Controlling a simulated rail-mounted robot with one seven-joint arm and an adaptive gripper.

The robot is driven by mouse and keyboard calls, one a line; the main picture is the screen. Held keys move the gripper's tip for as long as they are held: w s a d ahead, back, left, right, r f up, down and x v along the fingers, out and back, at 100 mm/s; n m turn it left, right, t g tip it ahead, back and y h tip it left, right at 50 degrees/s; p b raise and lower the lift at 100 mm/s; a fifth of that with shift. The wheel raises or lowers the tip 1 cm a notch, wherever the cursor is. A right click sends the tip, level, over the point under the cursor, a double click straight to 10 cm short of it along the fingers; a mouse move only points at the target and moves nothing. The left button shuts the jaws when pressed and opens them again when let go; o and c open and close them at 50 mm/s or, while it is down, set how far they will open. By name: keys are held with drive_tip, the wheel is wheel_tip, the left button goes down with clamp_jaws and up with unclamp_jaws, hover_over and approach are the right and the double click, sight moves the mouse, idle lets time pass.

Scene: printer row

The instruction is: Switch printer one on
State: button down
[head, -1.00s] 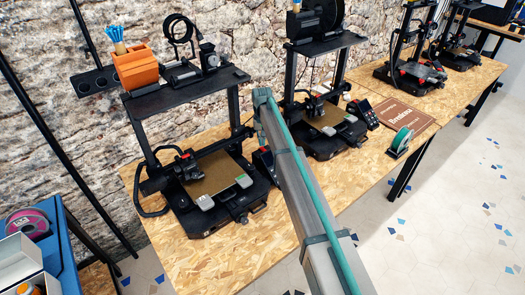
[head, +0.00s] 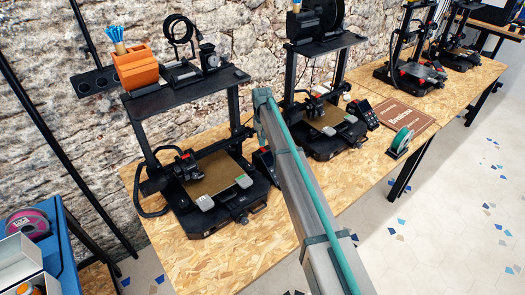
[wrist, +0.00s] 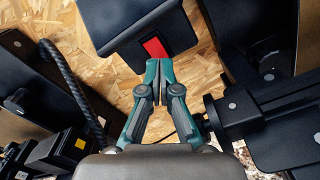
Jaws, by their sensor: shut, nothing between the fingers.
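A black box-shaped part (wrist: 125,22) with a red switch (wrist: 155,47) on its face shows in the wrist view. My gripper (wrist: 158,68) is shut and empty, its fingertips just below the red switch; I cannot tell whether they touch it. Which way the switch is tipped is not clear. In the head view the nearest printer (head: 210,195) stands at the left and a second printer (head: 325,125) is to its right. My arm runs between them and hides my gripper there. No number labels can be read.
The printers stand on a wooden-board table (head: 185,262) against a stone wall. In the wrist view a black cable (wrist: 75,85) runs at the left and dark printer parts (wrist: 265,110) flank my gripper at the right. An orange holder (head: 136,68) sits on the nearest printer's top shelf.

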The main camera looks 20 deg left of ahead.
sight(262, 148)
drive_tip(key=shift+f+b, duration=0.45)
drive_tip(key=shift+f, duration=0.8)
idle(0.8)
drive_tip(key=shift+r, duration=0.15)
drive_tip(key=shift+r+p, duration=1.3)
drive_tip(key=shift+r, duration=2.1)
